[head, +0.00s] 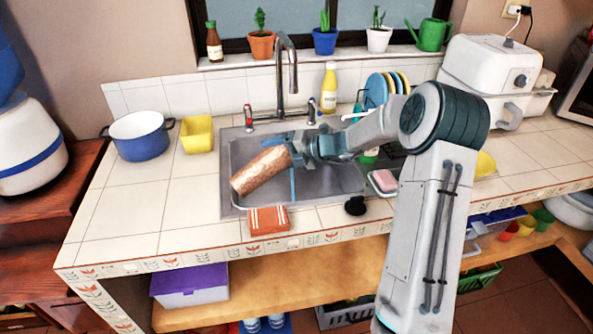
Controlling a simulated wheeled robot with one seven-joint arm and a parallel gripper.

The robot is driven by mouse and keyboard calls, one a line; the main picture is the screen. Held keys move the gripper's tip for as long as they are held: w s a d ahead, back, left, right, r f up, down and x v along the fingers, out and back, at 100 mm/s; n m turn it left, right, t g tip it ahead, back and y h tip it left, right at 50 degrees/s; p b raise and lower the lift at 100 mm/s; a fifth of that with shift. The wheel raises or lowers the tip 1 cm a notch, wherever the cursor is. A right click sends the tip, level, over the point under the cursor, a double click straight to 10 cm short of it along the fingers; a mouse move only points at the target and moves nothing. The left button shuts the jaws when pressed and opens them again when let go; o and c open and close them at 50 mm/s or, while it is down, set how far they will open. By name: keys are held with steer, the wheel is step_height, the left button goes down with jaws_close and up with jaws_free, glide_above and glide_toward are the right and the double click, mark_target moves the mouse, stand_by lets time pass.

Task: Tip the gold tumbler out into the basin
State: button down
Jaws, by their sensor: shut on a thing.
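The gold tumbler (260,171) is a speckled gold-brown cylinder. It is tilted well over in the head view, its lower end toward the lower left, above the basin (331,188). The basin is a grey metal sink set in the tiled counter. My gripper (300,148) is at the tumbler's upper right end and is shut on it. The tumbler's mouth and inside do not show clearly, so I cannot tell whether anything is in it or coming out.
A tap (288,75) stands behind the basin. A blue pot (141,135) and a yellow tub (198,134) stand left of it. An orange striped sponge or cloth (267,220) lies at the front rim. A soap dish (383,183) and plates (376,90) are to the right. The counter's left front is clear.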

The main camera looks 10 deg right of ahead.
steer(key=shift+f+p, duration=0.1)
steer(key=shift+p, duration=0.35)
